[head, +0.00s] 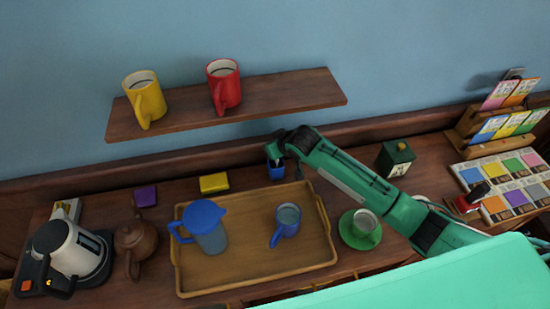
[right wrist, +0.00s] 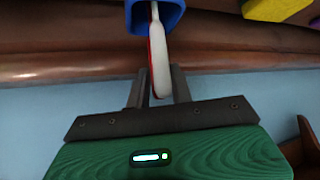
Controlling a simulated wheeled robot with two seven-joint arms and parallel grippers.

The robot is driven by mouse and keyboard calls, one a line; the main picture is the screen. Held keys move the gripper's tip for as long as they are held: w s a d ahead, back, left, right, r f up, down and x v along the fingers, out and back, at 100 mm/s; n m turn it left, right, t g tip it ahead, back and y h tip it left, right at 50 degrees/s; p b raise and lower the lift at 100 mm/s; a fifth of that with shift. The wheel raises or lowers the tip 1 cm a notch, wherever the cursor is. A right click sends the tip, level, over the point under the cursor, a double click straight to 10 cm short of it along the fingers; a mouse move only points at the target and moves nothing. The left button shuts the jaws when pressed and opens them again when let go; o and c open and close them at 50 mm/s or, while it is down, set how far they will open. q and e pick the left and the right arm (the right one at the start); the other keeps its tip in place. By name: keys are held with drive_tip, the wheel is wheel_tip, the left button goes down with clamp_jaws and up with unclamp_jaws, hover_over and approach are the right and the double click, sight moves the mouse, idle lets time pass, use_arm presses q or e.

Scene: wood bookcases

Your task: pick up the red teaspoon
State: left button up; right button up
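The red teaspoon (right wrist: 158,60) stands in a small blue cup (head: 276,171), which also shows at the top of the right wrist view (right wrist: 172,14). In that view a pale face and a red edge of the spoon show, and its lower part is hidden in the cup. My right gripper (right wrist: 159,82) has its fingers on either side of the spoon's free end, with a narrow gap. I cannot tell whether they touch it. In the head view my right gripper (head: 277,150) is just above the cup and hides the spoon. My left gripper is out of view.
A wooden tray (head: 250,267) holds a blue-lidded jug (head: 207,232) and a blue mug (head: 287,220). A yellow block (head: 214,183) lies left of the cup. A green box (head: 395,159) and a cup on a green saucer (head: 347,236) are at right. A shelf (head: 285,93) hangs above.

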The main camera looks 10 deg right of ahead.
clamp_jaws()
